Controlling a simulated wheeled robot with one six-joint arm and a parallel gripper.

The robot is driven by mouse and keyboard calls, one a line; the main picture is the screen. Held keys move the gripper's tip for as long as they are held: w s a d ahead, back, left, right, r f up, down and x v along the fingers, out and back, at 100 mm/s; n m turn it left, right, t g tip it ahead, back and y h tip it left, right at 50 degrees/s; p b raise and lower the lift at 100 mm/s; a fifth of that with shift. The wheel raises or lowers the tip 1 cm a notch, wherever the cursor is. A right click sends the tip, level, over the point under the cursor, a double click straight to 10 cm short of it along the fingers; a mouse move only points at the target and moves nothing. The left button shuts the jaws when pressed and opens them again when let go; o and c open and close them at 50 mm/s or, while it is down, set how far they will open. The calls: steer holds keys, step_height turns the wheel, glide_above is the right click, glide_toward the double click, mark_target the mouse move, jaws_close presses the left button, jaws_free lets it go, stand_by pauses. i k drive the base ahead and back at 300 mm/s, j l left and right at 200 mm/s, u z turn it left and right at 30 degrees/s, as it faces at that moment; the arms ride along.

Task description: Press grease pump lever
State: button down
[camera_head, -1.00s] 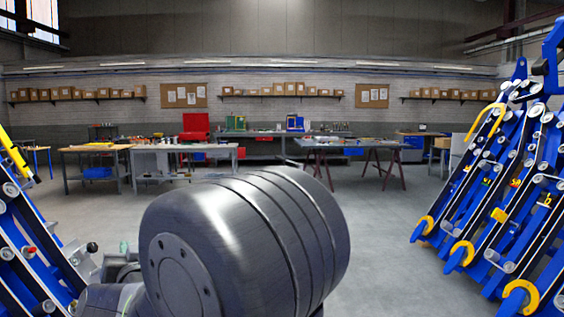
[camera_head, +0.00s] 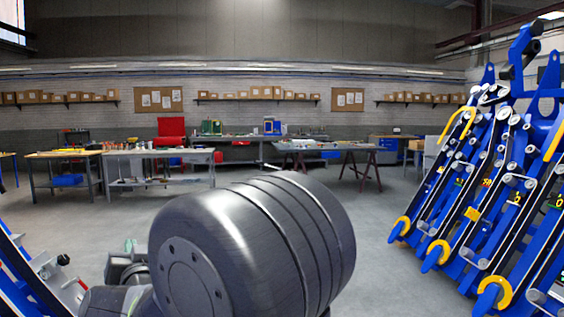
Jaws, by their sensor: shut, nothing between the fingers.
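A lever with a black ball knob (camera_head: 63,259) stands beside the blue machine frame (camera_head: 30,290) at the lower left; I cannot tell for sure that it is the grease pump lever. My dark arm joint fills the lower middle. Just left of it, the grey end of my arm (camera_head: 125,265) shows, partly hidden behind that joint. It lies to the right of the knob, with a gap between them in the picture. The fingers cannot be made out.
A blue machine section with yellow hooks (camera_head: 435,255) stands at the right. Workbenches (camera_head: 160,155) and a trestle table (camera_head: 330,147) stand farther back. Grey floor (camera_head: 370,260) is open between the joint and the right section.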

mark_target(256, 161)
steer(key=i+j+z, duration=0.2)
steer(key=i+z, duration=0.15)
steer(key=i, duration=0.2)
steer(key=i+j+z, duration=0.6)
steer(key=i+j, duration=2.2)
